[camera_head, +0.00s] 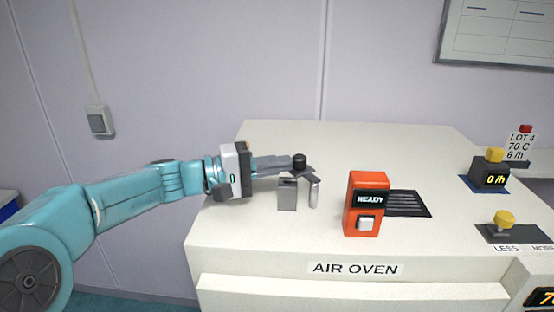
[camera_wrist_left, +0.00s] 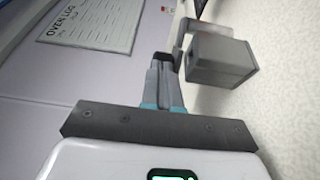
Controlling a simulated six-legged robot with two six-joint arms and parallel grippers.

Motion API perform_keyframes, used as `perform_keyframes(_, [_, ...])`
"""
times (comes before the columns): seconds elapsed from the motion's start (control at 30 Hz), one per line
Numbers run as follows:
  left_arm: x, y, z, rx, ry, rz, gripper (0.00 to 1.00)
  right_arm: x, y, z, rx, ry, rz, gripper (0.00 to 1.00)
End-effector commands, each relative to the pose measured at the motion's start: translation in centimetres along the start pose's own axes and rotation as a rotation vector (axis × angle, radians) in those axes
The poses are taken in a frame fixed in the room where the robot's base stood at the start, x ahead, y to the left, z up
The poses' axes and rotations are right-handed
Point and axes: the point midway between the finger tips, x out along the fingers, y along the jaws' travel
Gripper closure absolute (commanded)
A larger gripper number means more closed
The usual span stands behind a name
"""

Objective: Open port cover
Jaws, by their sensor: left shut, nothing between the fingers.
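My left gripper (camera_head: 283,165) reaches in from the left over the top of the white oven (camera_head: 270,235), its fingers pointing right. It is shut and empty; its closed fingers also show in the left wrist view (camera_wrist_left: 166,75). Just below in the picture is a grey metal block (camera_head: 287,194), also to the right of the fingers in the left wrist view (camera_wrist_left: 220,62). A short silvery post (camera_head: 314,192) stands beside it. Which part is the port cover is unclear. My right gripper is not visible.
An orange box reading "READY" (camera_head: 367,205) stands to the right, beside a dark vent grille (camera_head: 408,204). Farther right are a yellow-topped counter (camera_head: 490,173) and a yellow knob (camera_head: 503,220). The oven top behind the fingers is clear.

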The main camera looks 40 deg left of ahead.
Motion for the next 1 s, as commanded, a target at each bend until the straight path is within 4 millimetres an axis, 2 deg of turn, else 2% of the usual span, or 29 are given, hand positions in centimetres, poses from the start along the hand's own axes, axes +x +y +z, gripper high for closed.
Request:
perform_keyframes(0.27, [0.0, -0.1, -0.1, -0.001, -0.002, 0.0, 1.0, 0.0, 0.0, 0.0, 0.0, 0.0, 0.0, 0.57])
perform_keyframes(0.43, [0.6, -0.1, -0.7, 0.0, -0.085, 0.001, 1.0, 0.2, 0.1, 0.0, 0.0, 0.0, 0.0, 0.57])
perform_keyframes(0.53, [1.3, -0.9, -1.3, 0.003, -0.126, 0.0, 1.0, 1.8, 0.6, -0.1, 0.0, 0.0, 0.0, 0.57])
perform_keyframes(0.63, [2.2, -0.7, -1.9, 0.003, -0.123, 0.001, 1.0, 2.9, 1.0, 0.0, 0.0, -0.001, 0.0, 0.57])
perform_keyframes(1.0, [2.8, 0.0, -2.2, -0.001, -0.121, -0.001, 1.0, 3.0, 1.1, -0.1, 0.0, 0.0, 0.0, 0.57])
